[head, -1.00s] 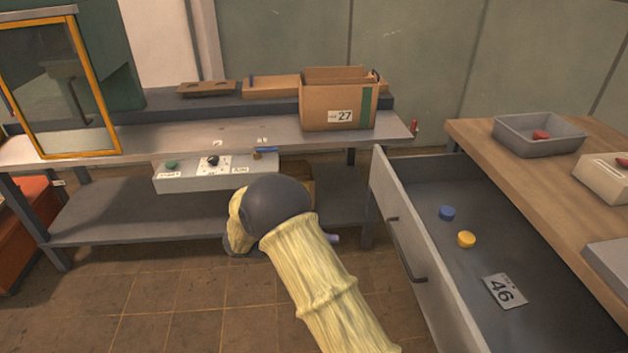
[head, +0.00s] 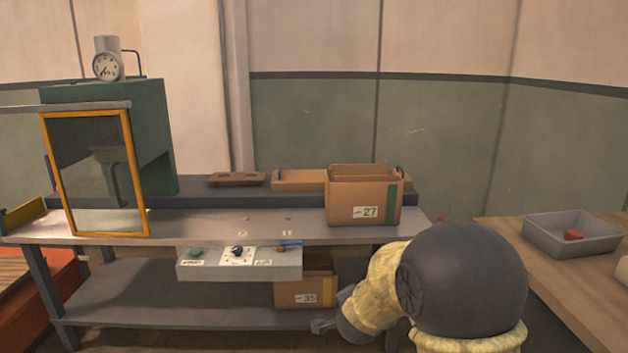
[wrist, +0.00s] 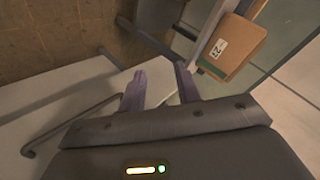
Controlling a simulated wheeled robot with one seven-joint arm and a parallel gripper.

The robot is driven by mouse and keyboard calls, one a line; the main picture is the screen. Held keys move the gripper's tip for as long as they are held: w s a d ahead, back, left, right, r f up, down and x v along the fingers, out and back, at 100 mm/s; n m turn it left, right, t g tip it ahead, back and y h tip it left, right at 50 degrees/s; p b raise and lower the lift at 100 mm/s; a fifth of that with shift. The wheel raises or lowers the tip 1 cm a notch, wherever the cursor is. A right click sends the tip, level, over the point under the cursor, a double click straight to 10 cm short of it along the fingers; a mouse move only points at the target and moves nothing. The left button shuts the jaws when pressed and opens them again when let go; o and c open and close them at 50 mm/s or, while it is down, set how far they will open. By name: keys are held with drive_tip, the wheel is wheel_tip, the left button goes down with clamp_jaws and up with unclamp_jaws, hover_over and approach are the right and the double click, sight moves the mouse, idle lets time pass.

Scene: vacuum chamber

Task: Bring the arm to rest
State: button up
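My arm, in a yellow cloth sleeve with a dark round joint, stands at the lower right of the head view, bent. The arm's end points left, in front of the bench's lower right part; only a small grey part of my gripper (head: 324,326) shows there. In the wrist view the two purple fingers of my gripper (wrist: 160,85) stand apart with nothing seen between them. They are over a pale panel with a bar handle (wrist: 62,122).
A metal bench (head: 330,236) carries a cardboard box marked 27 (head: 345,202) and a green chamber with an orange-framed door (head: 148,200). A control panel (head: 215,270) hangs below; box 35 (head: 312,290) is on the lower shelf. A wooden table (head: 545,275) with a grey tray (head: 548,236) is right.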

drive_tip(key=s+d+f+n+g+y, duration=0.1)
drive_tip(key=s+d+f+n+g, duration=0.2)
drive_tip(key=s+n, duration=0.65)
drive_tip(key=s+d+n+g+y, duration=0.15)
drive_tip(key=s+n+g, duration=0.3)
drive_tip(key=s, duration=1.05)
wheel_tip(320, 180, up, 26)
drive_tip(key=m+p, duration=0.1)
drive_tip(key=p, duration=2.5)
drive_tip(key=shift+w+d+f+h, duration=0.2)
drive_tip(key=shift+w+h, duration=0.05)
drive_tip(key=shift+h, duration=0.1)
drive_tip(key=shift+w, duration=0.1)
